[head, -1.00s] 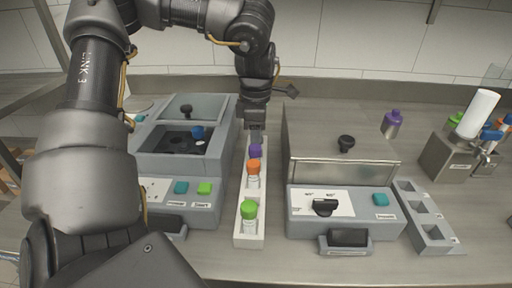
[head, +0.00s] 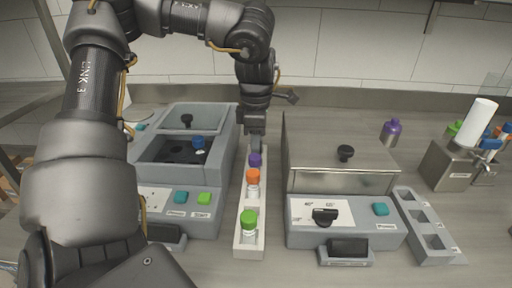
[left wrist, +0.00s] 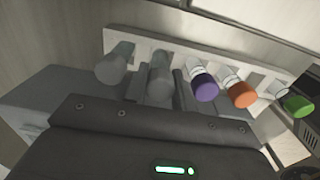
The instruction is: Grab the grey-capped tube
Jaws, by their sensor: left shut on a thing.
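My left gripper (left wrist: 158,88) is shut on a grey-capped tube (left wrist: 160,75), seen between its fingers in the left wrist view. The tube appears to stand in a white rack (left wrist: 226,62). Another grey-looking cap (left wrist: 112,66) is just left of the fingers. Purple (left wrist: 205,88), orange (left wrist: 241,95) and green (left wrist: 298,105) capped tubes stand to the right. In the head view, my left gripper (head: 256,142) is at the rack's far end, behind the purple cap (head: 255,159), and hides the held tube. My right gripper is not in view.
A grey machine with a clear lid (head: 180,150) stands left of the rack (head: 239,240). Another lidded machine (head: 340,165) stands close on its right. An empty grey holder (head: 424,228), a purple bottle (head: 390,131) and a metal box (head: 452,166) are farther right.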

